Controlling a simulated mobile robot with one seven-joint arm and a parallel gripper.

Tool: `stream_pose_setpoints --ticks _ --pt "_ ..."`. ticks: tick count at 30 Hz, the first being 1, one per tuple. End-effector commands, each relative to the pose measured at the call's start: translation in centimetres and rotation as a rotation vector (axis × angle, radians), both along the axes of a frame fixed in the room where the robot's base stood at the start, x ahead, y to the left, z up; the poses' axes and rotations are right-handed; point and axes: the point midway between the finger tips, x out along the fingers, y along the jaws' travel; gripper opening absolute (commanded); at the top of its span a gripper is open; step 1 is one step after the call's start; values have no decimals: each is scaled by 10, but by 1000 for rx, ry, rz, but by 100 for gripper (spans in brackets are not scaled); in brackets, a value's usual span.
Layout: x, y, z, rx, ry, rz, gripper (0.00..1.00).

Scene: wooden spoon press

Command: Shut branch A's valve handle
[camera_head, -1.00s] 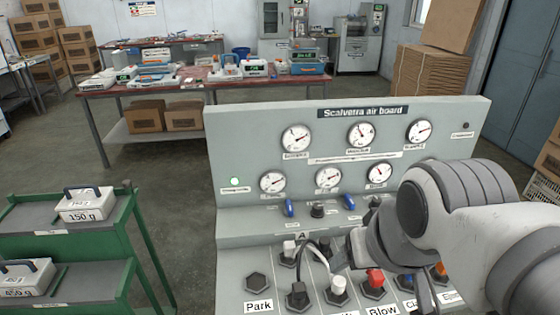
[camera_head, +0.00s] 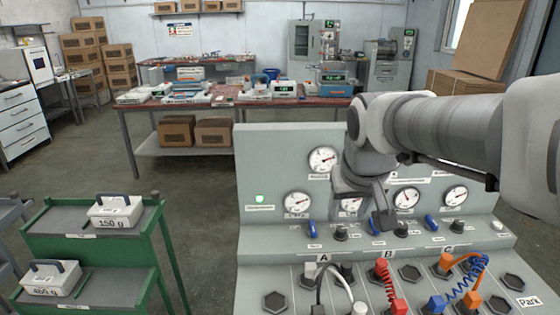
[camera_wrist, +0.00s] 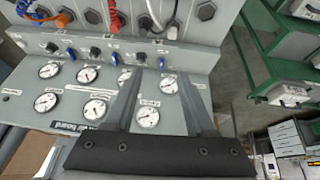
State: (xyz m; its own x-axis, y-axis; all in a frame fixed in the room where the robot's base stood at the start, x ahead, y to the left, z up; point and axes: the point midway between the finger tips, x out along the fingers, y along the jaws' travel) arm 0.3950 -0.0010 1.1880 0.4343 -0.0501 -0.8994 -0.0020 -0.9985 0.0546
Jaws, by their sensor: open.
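Branch A's valve handle, a small blue lever (camera_head: 311,230), stands upright on the board's ledge above the label A (camera_head: 323,258). In the wrist view, where the board appears upside down, it is the rightmost blue lever (camera_wrist: 161,62). My gripper (camera_wrist: 158,78) is open and empty, with both fingers reaching over the gauges toward that lever. The lever shows just beyond and between the fingertips, apparently untouched. In the head view my gripper (camera_head: 383,222) hangs in front of the board, right of branch A's lever. It partly covers the middle blue lever (camera_head: 374,225).
Black knobs (camera_head: 340,233) stand between the blue levers. Pressure gauges (camera_head: 297,203) line the panel behind. A green cart (camera_head: 60,222) with weights stands left. Floor between cart and board is clear.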

Motion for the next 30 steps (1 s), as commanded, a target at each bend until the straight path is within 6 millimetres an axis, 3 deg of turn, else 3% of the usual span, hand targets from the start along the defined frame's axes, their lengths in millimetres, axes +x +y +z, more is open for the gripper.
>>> stream_pose_setpoints --ticks 3,12,18,23,30 --pt "44 1 -11 -2 15 4 55" --pt "148 2 -58 15 40 7 55" --pt "203 1 -101 38 52 4 55" --pt "226 1 -122 52 56 1 55" --pt "236 1 -139 55 57 1 55"
